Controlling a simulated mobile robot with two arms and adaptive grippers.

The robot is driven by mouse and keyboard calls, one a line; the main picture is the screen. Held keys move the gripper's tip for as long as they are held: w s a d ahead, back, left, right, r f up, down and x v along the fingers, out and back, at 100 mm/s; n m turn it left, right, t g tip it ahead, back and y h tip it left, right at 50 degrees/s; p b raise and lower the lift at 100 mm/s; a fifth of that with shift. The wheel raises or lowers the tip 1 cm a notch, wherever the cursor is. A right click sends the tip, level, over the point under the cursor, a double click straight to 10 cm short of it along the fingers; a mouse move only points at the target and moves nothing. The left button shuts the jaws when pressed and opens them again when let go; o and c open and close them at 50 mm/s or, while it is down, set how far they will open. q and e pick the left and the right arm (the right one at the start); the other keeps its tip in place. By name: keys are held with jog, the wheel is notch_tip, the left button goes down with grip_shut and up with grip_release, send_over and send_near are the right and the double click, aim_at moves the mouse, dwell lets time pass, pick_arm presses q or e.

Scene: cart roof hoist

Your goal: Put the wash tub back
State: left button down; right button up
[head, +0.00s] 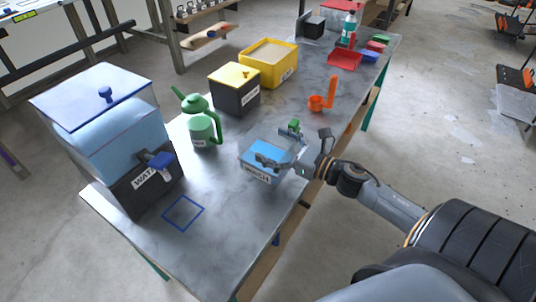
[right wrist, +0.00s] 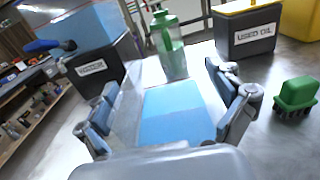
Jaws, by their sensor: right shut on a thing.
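The wash tub (head: 258,173) is a small light-blue box with a white WASH label, in the middle of the table. My right gripper (head: 280,162) reaches over it from the right and is shut on it. In the right wrist view the blue tub (right wrist: 178,118) fills the space between the two fingers. I cannot tell whether its base touches the table. A blue square outline (head: 183,212) is marked on the table to the tub's lower left, in front of the water tank (head: 120,135), and is empty. My left gripper is not in view.
A green watering can (head: 203,130) stands behind the tub, with a black USED OIL box (head: 235,95) and yellow bin (head: 268,63) further back. A green brush (right wrist: 295,95) lies beside the tub. An orange scoop (head: 318,103) is further along. The table between tub and outline is clear.

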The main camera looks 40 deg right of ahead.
aim_at(268, 154)
jog(key=shift+w+a+f, duration=0.1)
jog(key=shift+w+f, duration=0.35)
jog(key=f, duration=0.3)
jog(key=shift+w+a+f, duration=0.15)
jog(key=shift+w+f, duration=0.1)
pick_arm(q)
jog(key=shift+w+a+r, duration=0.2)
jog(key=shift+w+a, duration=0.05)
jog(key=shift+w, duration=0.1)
pick_arm(e)
jog(key=shift+f, duration=0.2)
jog(key=o, duration=1.5)
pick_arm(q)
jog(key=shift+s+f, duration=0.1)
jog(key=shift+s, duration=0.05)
pick_arm(e)
jog(key=shift+s, duration=0.1)
jog(key=shift+r, duration=0.15)
